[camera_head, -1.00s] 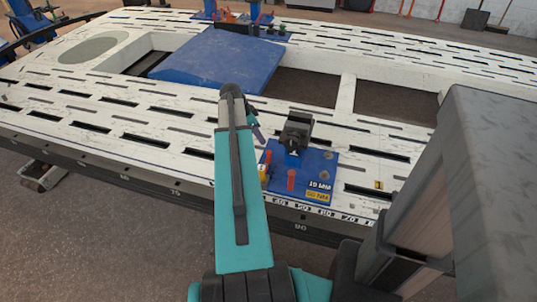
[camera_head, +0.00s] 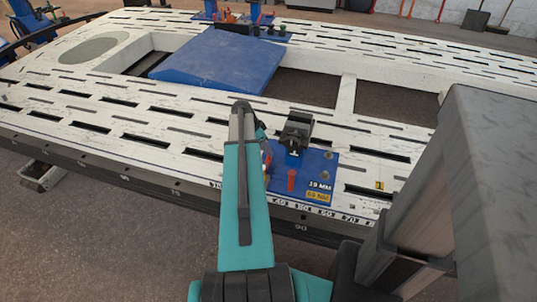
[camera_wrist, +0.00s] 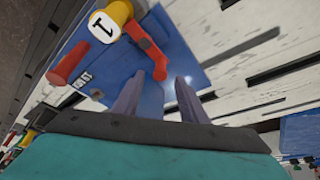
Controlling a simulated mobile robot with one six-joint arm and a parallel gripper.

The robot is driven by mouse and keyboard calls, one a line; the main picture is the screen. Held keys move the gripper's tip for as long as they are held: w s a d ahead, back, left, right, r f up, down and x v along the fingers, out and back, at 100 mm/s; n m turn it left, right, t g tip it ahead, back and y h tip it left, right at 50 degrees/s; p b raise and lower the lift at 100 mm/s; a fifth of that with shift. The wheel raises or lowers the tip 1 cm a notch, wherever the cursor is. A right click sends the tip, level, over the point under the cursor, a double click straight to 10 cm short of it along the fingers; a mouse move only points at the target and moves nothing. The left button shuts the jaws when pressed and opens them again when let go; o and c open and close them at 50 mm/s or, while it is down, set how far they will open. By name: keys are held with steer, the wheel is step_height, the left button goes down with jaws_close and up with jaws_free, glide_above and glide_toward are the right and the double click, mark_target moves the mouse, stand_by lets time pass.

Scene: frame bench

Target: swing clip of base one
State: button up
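Base one is a blue plate (camera_head: 318,165) on the near rail of the white frame, marked "19 MM". It also shows in the wrist view (camera_wrist: 180,45). There a red bent lever (camera_wrist: 148,45), which looks like the clip, runs from beside a yellow cylinder (camera_wrist: 112,14) labelled "1" down toward my fingertips. My gripper (camera_wrist: 156,88) is open; its two purple-grey fingers are apart, with the lever's free end just past the gap between them. I cannot tell whether they touch. In the head view my arm hides most of the gripper and lever.
A red post (camera_head: 291,180) stands at the plate's front edge and also shows in the wrist view (camera_wrist: 68,64). A black clamp block (camera_head: 297,132) stands at its back. The white slotted frame (camera_head: 110,115) holds a large blue panel (camera_head: 225,62) behind.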

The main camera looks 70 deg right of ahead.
mark_target(266, 162)
steer(key=shift+x, duration=2.45)
steer(key=c, duration=0.9)
steer(key=shift+a, duration=0.4)
jaws_close()
steer(key=shift+d, duration=0.3)
